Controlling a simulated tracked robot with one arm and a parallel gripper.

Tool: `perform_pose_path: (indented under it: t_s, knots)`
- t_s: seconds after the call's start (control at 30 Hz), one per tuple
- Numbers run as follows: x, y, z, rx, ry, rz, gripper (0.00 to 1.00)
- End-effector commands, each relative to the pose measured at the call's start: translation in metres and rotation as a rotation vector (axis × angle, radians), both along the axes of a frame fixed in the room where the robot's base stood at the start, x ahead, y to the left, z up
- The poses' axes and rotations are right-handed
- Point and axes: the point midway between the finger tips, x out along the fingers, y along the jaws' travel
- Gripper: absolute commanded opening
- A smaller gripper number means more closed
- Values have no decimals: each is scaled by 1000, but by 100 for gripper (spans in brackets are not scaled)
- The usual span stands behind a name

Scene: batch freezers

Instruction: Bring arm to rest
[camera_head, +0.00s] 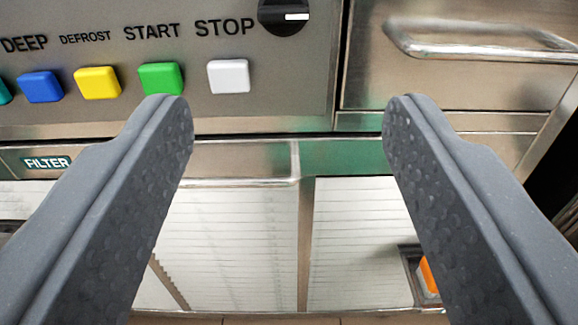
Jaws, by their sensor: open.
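My gripper (286,110) is open, with its two dark grey textured fingers wide apart. Nothing is between the fingertips. The fingers point at the front of a steel freezer with a control panel (200,110). The left fingertip is in front of the panel's lower edge, just below the green START button (160,78). I cannot tell from this view whether either fingertip touches the freezer.
The panel also has a white STOP button (229,76), a yellow button (97,83), a blue button (41,86) and a black knob (284,16). A bar handle (480,42) juts from the drawer. A FILTER label (46,163) and white slatted panels (235,240) are lower down.

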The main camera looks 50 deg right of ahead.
Motion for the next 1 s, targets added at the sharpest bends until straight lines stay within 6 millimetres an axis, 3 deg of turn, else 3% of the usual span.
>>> perform_pose_path:
  t_s: [0.4, 0.53, 0.67, 0.77, 1.0]
  knots:
    - [0, 0, 0, 0, -1, 0, 55]
    - [9, 2, 6, 21, -16, 5, 55]
    - [37, 10, 22, 95, -47, 23, 55]
    - [69, 21, 44, 174, -75, 57, 55]
    - [140, 64, 120, 335, -115, 193, 55]
